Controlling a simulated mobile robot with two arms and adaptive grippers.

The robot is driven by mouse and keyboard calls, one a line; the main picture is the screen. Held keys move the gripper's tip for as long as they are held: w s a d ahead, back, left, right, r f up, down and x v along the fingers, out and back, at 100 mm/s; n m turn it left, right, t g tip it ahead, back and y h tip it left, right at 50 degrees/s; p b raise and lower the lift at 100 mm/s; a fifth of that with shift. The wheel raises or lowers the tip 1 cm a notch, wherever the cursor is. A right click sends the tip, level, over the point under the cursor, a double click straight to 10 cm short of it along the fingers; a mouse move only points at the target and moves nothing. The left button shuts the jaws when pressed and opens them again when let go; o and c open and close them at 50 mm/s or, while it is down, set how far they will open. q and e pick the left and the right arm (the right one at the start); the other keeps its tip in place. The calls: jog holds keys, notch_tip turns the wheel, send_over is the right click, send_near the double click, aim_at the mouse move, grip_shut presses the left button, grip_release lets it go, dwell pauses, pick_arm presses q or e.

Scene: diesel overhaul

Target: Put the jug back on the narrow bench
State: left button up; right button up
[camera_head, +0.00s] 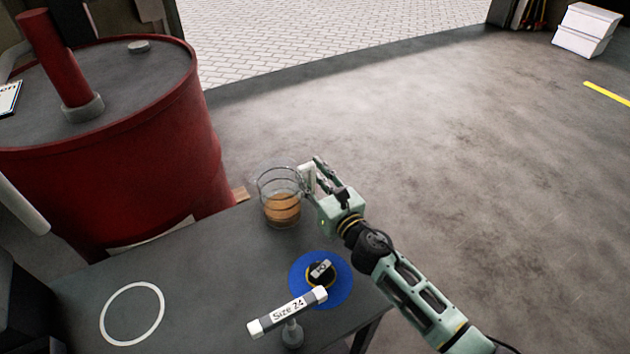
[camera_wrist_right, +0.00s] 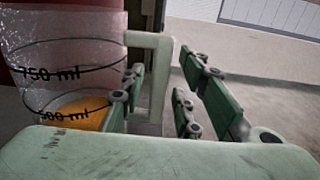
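The jug (camera_head: 281,205) is clear and part filled with amber liquid. It is upright at the far right corner of the narrow bench (camera_head: 205,268) and appears to stand on its top. In the right wrist view the jug (camera_wrist_right: 70,68) shows at the left, with volume marks and a pale handle (camera_wrist_right: 158,85). My right gripper (camera_head: 312,178) is at the handle, on the jug's right side. Its fingers (camera_wrist_right: 160,105) are apart on either side of the handle, with a gap on the right. My left gripper is not in view.
A blue disc (camera_head: 338,290) with a dark knob and a "Size 24" label (camera_head: 287,312) are at the bench's near right. A white ring (camera_head: 132,314) marks a bare spot at the left. A red drum (camera_head: 165,150) stands behind the bench.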

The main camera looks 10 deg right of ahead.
jog(key=shift+s+r, duration=0.15)
jog(key=v, duration=1)
jog(key=shift+s+d, duration=0.1)
jog(key=shift+s, duration=0.1)
jog(key=shift+s+d, duration=0.3)
jog(key=shift+s, duration=0.3)
